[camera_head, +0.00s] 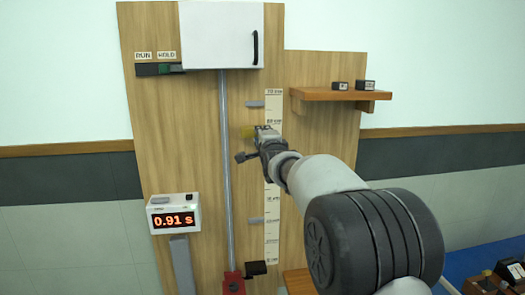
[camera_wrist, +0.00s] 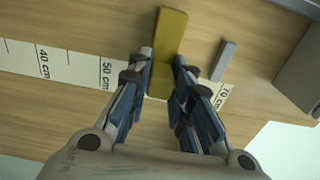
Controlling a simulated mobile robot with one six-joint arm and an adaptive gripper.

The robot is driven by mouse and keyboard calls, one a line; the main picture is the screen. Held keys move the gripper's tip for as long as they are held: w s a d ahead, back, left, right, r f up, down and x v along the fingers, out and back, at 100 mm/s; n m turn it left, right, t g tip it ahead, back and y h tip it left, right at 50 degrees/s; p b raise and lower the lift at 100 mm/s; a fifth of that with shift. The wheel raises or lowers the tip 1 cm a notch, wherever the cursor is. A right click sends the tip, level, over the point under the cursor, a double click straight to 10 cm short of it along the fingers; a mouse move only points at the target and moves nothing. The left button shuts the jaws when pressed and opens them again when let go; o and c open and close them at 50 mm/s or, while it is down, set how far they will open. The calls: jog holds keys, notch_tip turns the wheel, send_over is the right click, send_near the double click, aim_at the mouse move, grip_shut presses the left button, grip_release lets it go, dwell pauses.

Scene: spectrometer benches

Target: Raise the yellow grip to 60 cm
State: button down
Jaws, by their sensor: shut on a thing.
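The yellow grip (camera_wrist: 172,32) stands between the fingers of my gripper (camera_wrist: 163,68) in the wrist view, and the fingers are shut on it. In the head view only a small part of the yellow grip (camera_head: 247,132) shows beside my gripper (camera_head: 262,140); my arm hides the rest. The white scale (camera_head: 271,200) runs up the wooden board. In the wrist view the grip crosses the scale (camera_wrist: 75,70) between the 50 cm and 70 cm labels, covering the stretch where 60 cm would lie.
A grey vertical rod (camera_head: 226,170) stands left of the scale. Grey tabs stick out above (camera_head: 255,103) and below (camera_head: 255,220) my gripper. A timer (camera_head: 173,215) reads 0.91 s. A white cabinet (camera_head: 215,35) is above, and a wooden shelf (camera_head: 340,94) is at right.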

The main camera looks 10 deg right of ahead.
jog(key=shift+r, duration=0.8)
jog(key=c, duration=1.4)
grip_release()
jog(key=shift+w, duration=0.1)
jog(key=shift+c, duration=0.2)
jog(key=s, duration=1.2)
